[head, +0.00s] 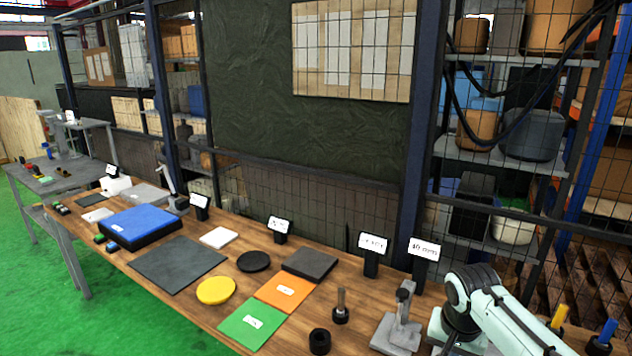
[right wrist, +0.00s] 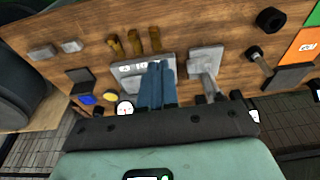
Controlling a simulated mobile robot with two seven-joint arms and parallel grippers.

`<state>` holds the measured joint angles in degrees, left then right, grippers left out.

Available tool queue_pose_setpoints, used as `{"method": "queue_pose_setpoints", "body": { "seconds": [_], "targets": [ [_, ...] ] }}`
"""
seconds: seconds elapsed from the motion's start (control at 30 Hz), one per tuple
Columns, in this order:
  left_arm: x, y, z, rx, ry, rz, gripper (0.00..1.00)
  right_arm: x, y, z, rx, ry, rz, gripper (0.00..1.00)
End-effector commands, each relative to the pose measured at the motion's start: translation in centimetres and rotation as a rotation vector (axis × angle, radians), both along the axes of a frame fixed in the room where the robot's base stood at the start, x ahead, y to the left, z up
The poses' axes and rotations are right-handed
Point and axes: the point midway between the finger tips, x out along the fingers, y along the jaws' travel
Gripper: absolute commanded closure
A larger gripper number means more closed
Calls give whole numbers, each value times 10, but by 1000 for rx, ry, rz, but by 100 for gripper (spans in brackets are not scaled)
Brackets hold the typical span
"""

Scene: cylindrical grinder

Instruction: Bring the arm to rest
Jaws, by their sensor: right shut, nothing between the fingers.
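My right arm (head: 500,315) is pale green and black and comes in at the lower right of the head view, over the right end of the bench; its fingertips are not clear there. In the right wrist view my right gripper (right wrist: 160,82) shows two blue fingers, shut together with nothing between them. They point over a light grey plate (right wrist: 130,78) with a printed label, left of a grey stand (right wrist: 207,62) with a post. I cannot tell whether they touch the plate. My left gripper is in neither view.
The grey stand (head: 398,330) stands just left of my arm, near a black ring (head: 320,341) and a pin on a base (head: 341,308). Label signs (head: 424,249) line the back edge before a wire mesh fence. Yellow and blue handles (head: 559,316) rise at the right.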

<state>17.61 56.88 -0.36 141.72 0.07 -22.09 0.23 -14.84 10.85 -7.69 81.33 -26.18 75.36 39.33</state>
Motion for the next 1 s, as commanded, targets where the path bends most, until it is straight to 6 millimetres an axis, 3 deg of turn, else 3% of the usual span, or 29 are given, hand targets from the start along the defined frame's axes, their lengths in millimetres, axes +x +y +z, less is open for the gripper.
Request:
{"method": "queue_pose_setpoints", "body": {
  "seconds": [0.03,0.17,0.27,0.4,0.47,0.6,0.7,0.8,0.9,1.0],
  "targets": [
    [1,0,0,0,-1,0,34,6,10,-45,12,48,50,100],
    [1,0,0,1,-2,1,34,12,32,-131,69,85,154,100],
    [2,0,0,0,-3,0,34,3,49,-201,129,115,219,100],
    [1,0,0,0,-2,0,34,-35,72,-300,229,150,276,100],
    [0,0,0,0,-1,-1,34,-59,82,-339,271,160,287,100],
    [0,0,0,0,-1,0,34,-131,103,-414,358,180,280,100],
    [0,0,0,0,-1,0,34,-184,116,-446,395,190,259,100],
    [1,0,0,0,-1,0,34,-228,124,-463,408,196,237,100],
    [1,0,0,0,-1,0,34,-254,128,-469,409,199,224,100],
    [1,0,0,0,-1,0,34,-265,130,-470,407,198,221,100]
  ]
}}
